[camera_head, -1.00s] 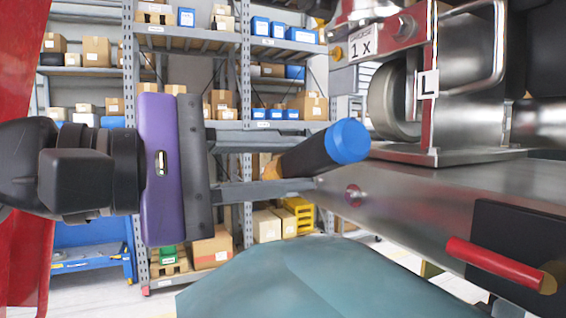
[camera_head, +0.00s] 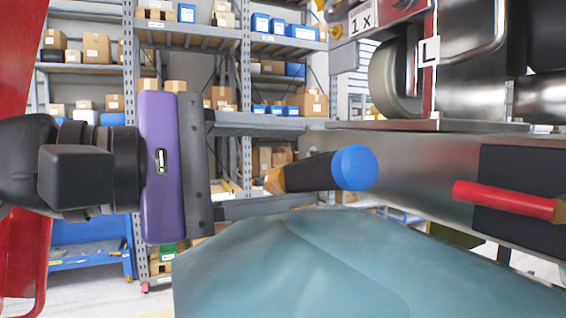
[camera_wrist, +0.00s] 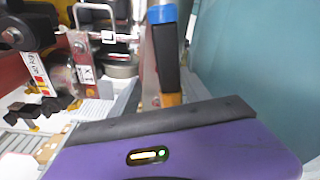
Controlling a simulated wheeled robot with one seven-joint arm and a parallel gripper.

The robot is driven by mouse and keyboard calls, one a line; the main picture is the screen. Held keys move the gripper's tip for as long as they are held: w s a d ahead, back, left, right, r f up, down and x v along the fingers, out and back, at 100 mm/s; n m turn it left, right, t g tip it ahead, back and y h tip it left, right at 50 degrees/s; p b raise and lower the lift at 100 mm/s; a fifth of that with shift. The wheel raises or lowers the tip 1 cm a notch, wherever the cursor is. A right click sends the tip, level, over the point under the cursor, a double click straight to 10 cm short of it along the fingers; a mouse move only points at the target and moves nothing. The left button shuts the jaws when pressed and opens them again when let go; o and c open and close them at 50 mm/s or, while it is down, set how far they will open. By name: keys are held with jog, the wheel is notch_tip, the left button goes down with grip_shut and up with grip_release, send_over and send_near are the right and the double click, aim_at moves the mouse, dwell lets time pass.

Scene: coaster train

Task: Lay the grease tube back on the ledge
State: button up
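The grease tube (camera_head: 312,173), a dark cylinder with a blue cap (camera_head: 354,168) and an orange end, lies nearly level between the fingers of my gripper (camera_head: 300,165). The fingers stand wider apart than the tube, with a clear gap above it; the tube is close to the lower finger. Whether it touches that finger is unclear. The tube also shows upright in the wrist view (camera_wrist: 167,60). Behind it runs a grey steel ledge-like beam (camera_head: 400,165). I cannot tell what the tube rests on.
A teal curved surface (camera_head: 300,260) fills the space below the tube. A red handle (camera_head: 505,200) on a black plate sticks out at the right. Steel machinery with an L label (camera_head: 430,50) stands above the beam. Storage shelves (camera_head: 245,120) are behind.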

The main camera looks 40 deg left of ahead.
jog(key=shift+s, duration=0.1)
jog(key=b+v, duration=0.1)
jog(key=v, duration=0.6)
jog(key=shift+s, duration=0.3)
jog(key=shift+a, duration=0.15)
dwell(0.4)
